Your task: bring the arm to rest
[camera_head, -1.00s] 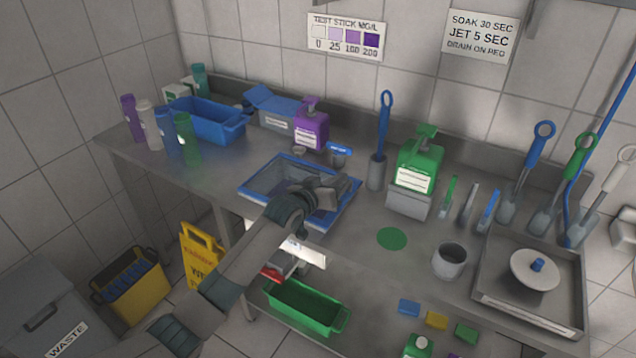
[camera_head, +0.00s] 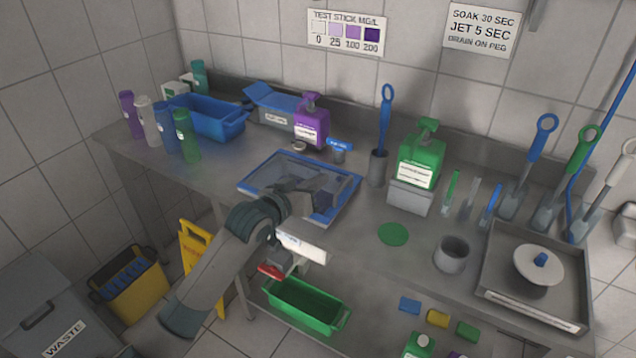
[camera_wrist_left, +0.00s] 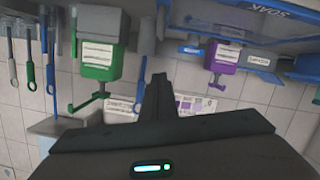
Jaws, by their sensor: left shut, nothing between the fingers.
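My left arm (camera_head: 225,255) comes in from the lower left of the head view. My left gripper (camera_head: 312,203) is over the front part of the blue-rimmed tray (camera_head: 326,165) on the steel bench; its height above the tray is hard to tell. In the left wrist view the fingers (camera_wrist_left: 158,88) are together with nothing held between them. That view is upside down, with the green dispenser (camera_wrist_left: 100,52) and purple dispenser (camera_wrist_left: 225,62) beyond the fingers. My right gripper is not in view.
Several bottles (camera_head: 183,135) and a blue tub (camera_head: 215,118) stand at the bench's left. The grey cup (camera_head: 452,255), green disc (camera_head: 393,234) and steel tray (camera_head: 577,303) are to the right. A green bin (camera_head: 305,303) and yellow sign (camera_head: 190,245) are below.

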